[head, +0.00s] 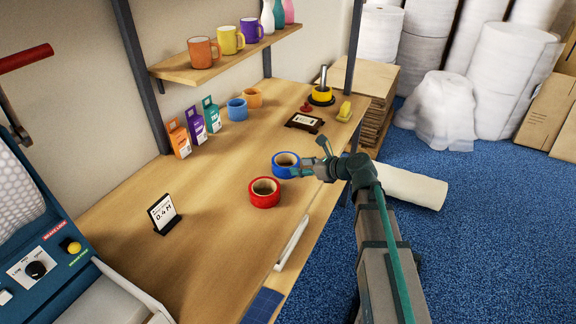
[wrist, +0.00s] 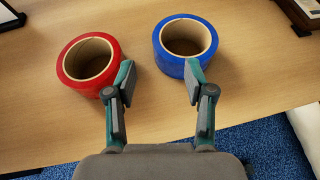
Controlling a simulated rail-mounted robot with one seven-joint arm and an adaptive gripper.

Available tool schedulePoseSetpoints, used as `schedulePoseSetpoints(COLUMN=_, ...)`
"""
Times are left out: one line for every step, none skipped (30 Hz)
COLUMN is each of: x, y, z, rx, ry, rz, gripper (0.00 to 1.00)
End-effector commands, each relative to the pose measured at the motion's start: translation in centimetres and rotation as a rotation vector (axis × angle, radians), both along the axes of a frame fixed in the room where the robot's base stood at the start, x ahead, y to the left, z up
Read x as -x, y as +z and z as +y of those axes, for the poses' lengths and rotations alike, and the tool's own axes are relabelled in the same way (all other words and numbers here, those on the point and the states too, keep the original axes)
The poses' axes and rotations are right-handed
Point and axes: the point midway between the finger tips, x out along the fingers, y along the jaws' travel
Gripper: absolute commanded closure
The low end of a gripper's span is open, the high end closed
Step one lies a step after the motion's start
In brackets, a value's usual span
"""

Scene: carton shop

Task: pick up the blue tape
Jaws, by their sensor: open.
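The blue tape (head: 286,165) lies flat on the wooden bench, near its right edge. In the wrist view the blue tape (wrist: 185,46) is at the upper middle, just beyond the right finger, with its brown core showing. My gripper (head: 312,160) is at the bench's edge, just right of the blue tape. In the wrist view my gripper (wrist: 158,82) is open and empty, its fingers spread apart. The right fingertip overlaps the near side of the blue roll in the picture; I cannot tell whether it touches.
A red tape roll (head: 264,193) lies close beside the blue one, near the left finger in the wrist view. A small sign (head: 163,215) stands to the left on the bench (head: 215,205). Boxes (head: 196,125), mugs (head: 237,109) and a dark tray (head: 304,123) are farther back.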

Motion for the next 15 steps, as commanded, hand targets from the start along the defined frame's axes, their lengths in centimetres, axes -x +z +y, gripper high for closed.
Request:
schedulePoseSetpoints(x=-0.5, y=-0.2, z=0.6, rx=0.001, ry=0.003, rz=0.001, gripper=0.47)
schedulePoseSetpoints(x=-0.7, y=-0.4, z=0.9, rx=0.001, ry=0.002, rz=0.001, gripper=0.47)
schedulePoseSetpoints(x=-1.1, y=-0.7, z=1.4, rx=0.002, ry=0.002, rz=0.001, gripper=0.47)
schedulePoseSetpoints(x=-1.3, y=-0.9, z=1.8, rx=0.002, ry=0.002, rz=0.001, gripper=0.47)
schedulePoseSetpoints(x=-1.5, y=-1.1, z=2.1, rx=0.002, ry=0.004, rz=0.001, gripper=0.47)
schedulePoseSetpoints(x=-1.7, y=-1.3, z=2.4, rx=0.002, ry=0.003, rz=0.0, gripper=0.47)
schedulePoseSetpoints(x=-1.9, y=-1.4, z=2.6, rx=0.002, ry=0.002, rz=0.0, gripper=0.47)
schedulePoseSetpoints(x=-2.0, y=-1.5, z=2.8, rx=0.002, ry=0.001, rz=-0.001, gripper=0.47)
schedulePoseSetpoints(x=-2.0, y=-1.7, z=3.0, rx=0.002, ry=0.001, rz=-0.001, gripper=0.47)
schedulePoseSetpoints(x=-2.1, y=-1.7, z=3.1, rx=0.003, ry=0.001, rz=0.0, gripper=0.47)
schedulePoseSetpoints(x=-2.1, y=-1.8, z=3.2, rx=0.002, ry=0.002, rz=0.0, gripper=0.47)
schedulePoseSetpoints(x=-2.2, y=-1.9, z=3.3, rx=0.002, ry=0.002, rz=0.0, gripper=0.47)
schedulePoseSetpoints(x=-2.3, y=-1.9, z=3.4, rx=0.002, ry=0.002, rz=0.0, gripper=0.47)
schedulePoseSetpoints(x=-2.4, y=-2.0, z=3.6, rx=0.002, ry=0.003, rz=0.0, gripper=0.47)
schedulePoseSetpoints(x=-2.7, y=-2.2, z=4.0, rx=0.002, ry=0.002, rz=0.001, gripper=0.47)
